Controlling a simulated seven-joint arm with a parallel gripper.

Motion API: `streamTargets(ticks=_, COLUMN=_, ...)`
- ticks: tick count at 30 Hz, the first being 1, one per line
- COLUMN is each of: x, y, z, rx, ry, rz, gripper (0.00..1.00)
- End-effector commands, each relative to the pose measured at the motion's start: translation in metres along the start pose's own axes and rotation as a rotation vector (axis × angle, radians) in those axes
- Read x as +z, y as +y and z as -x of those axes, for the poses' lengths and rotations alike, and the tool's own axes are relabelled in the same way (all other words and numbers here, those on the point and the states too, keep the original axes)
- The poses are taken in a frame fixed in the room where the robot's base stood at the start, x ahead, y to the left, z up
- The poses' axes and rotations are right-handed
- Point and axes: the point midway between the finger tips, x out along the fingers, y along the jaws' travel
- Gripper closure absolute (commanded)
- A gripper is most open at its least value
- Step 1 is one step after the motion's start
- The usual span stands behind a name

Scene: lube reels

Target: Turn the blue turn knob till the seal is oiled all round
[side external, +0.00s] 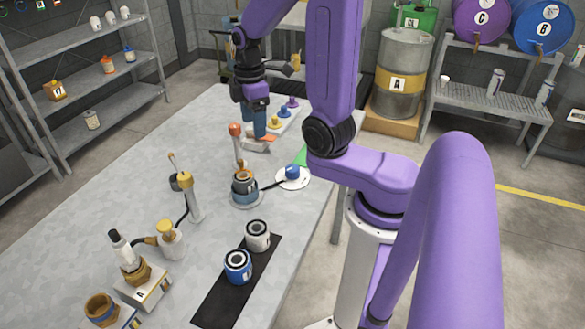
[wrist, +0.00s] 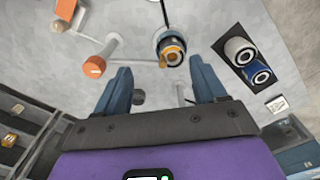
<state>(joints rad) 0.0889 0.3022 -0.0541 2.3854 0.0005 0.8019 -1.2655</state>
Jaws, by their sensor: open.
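A blue knob (side external: 292,172) sits on a white round plate beside the table's near edge in the side view. A dark rod links it to a round blue unit (side external: 245,187) with a dark and orange ring on top. The same unit shows ahead of my fingers in the wrist view (wrist: 170,46). I cannot tell the seal or its oil apart at this size. My gripper (side external: 260,134) points down over the table behind the unit. In the wrist view my two blue fingers (wrist: 160,66) are apart, with nothing held between them.
An orange-capped post (side external: 235,130) stands close to my gripper. A black mat (side external: 220,293) holds a white-sided and a blue ringed part. Yellow, blue and purple knobs (side external: 285,112) stand farther back. Bottles and brass fittings (side external: 135,270) fill the front left. The table's left middle is clear.

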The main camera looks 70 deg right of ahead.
Motion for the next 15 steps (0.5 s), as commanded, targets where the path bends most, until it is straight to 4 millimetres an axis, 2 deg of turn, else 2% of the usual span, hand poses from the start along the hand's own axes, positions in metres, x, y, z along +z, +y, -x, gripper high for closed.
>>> streamTargets(ticks=7, x=0.035, y=0.006, z=-0.005, rx=-0.003, ry=-0.002, rz=-0.039, gripper=0.29)
streamTargets(ticks=15, x=0.076, y=0.000, z=-0.010, rx=-0.007, ry=-0.003, rz=-0.072, gripper=0.29)
